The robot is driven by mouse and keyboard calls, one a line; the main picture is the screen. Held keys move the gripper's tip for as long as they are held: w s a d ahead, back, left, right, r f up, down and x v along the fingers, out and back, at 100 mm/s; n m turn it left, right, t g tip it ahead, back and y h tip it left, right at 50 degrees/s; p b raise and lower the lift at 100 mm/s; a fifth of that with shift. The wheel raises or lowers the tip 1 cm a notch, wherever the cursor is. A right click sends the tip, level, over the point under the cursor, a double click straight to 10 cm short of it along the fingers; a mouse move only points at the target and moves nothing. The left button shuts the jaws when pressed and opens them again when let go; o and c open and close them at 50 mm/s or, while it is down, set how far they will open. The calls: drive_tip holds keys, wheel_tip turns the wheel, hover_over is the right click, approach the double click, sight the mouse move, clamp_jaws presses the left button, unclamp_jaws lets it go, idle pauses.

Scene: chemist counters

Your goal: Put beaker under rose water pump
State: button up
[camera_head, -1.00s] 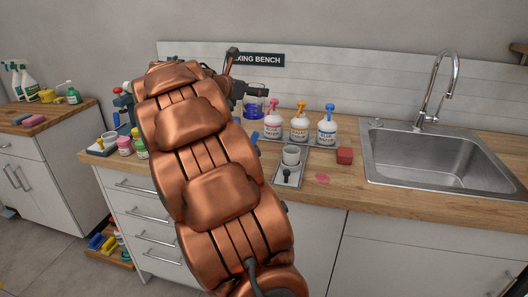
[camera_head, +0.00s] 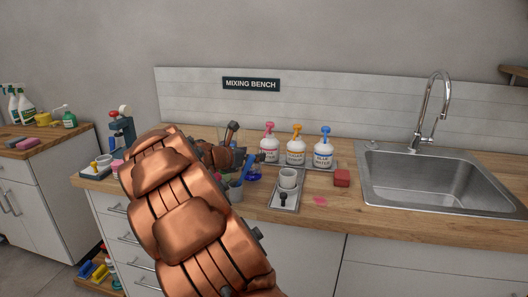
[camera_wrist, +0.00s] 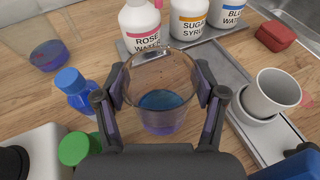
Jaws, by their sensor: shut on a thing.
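The beaker (camera_wrist: 165,110) is clear glass with a little blue-purple liquid in its base. My gripper (camera_wrist: 161,92) is shut around its sides in the wrist view; in the head view my arm hides much of it. The rose water bottle (camera_wrist: 140,24), white with a pink label, stands just beyond the beaker in the wrist view. Its pink pump (camera_head: 269,127) shows in the head view. The beaker's rim overlaps the front edge of the bottles' grey tray (camera_wrist: 123,50) in the picture. I cannot tell whether the beaker touches the counter.
Sugar syrup (camera_head: 296,150) and blue water (camera_head: 323,153) bottles stand right of the rose water. A mortar (camera_wrist: 270,92) on a tray sits close right of my gripper. A blue-capped bottle (camera_wrist: 76,90), a green cap (camera_wrist: 73,148) and another glass (camera_wrist: 48,52) are left. A red block (camera_head: 341,178) lies near the sink.

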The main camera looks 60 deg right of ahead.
drive_tip(key=shift+s+d+r, duration=0.1)
drive_tip(key=shift+s+d, duration=0.05)
drive_tip(key=shift+d, duration=1.7)
drive_tip(key=shift+s+d, duration=0.1)
drive_tip(key=shift+d, duration=1.7)
drive_tip(key=shift+f, duration=0.65)
drive_tip(key=shift+f, duration=0.1)
drive_tip(key=o, duration=1.4)
drive_tip(key=shift+w+a, duration=0.1)
drive_tip(key=shift+a, duration=0.2)
drive_tip(key=v, duration=0.7)
